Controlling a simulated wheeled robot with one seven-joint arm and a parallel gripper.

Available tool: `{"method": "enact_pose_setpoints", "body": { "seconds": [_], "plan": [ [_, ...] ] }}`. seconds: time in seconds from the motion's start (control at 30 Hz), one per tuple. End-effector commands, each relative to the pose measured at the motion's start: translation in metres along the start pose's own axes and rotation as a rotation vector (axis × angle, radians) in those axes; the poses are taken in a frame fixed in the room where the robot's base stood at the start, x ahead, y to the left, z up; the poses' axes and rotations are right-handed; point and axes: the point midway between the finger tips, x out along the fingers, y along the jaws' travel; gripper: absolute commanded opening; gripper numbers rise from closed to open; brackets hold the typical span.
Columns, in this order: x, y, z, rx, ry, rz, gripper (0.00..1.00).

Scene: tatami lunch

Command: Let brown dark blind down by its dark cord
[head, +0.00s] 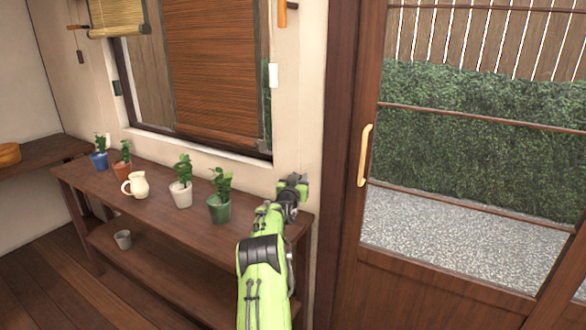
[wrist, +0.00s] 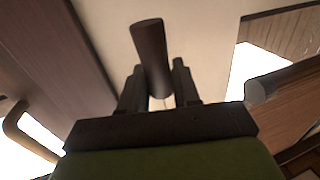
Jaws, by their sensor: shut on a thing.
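The brown dark blind (head: 210,70) hangs over the right part of the window in the head view, its lower edge near the sill. In the wrist view, part of the blind (wrist: 290,105) shows at the right. My gripper (head: 293,185) is beside the wall, right of the window and above the shelf's right end. In the wrist view, my gripper (wrist: 155,85) is shut on a dark brown cord pull (wrist: 150,45), which stands out past the fingertips. A thin line of cord shows between the fingers. The cord is not clear in the head view.
A wooden shelf (head: 150,200) below the window bears potted plants and a cream jug (head: 136,185). A green pot (head: 219,208) stands close to my arm. A glazed door with a handle (head: 365,155) is at right. A lighter blind (head: 117,16) is at upper left.

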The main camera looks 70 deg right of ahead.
Motion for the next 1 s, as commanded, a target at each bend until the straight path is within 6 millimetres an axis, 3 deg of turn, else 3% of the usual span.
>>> {"method": "enact_pose_setpoints", "body": {
  "seconds": [0.03, 0.1, 0.3, 0.77, 0.8, 0.9, 1.0],
  "plan": [
    [0.003, 0.0, 0.017, 0.0, -0.003, 0.0, 0.0],
    [0.005, 0.0, 0.029, 0.0, -0.003, -0.001, 0.0],
    [0.009, 0.001, 0.049, 0.0, -0.003, 0.0, 0.0],
    [0.009, 0.001, 0.057, 0.0, -0.009, 0.001, 0.0],
    [0.009, 0.001, 0.057, 0.0, -0.009, 0.001, 0.33],
    [0.009, 0.001, 0.057, 0.0, -0.008, 0.0, 0.48],
    [0.009, 0.001, 0.055, 0.0, -0.005, 0.0, 0.5]
  ]
}}
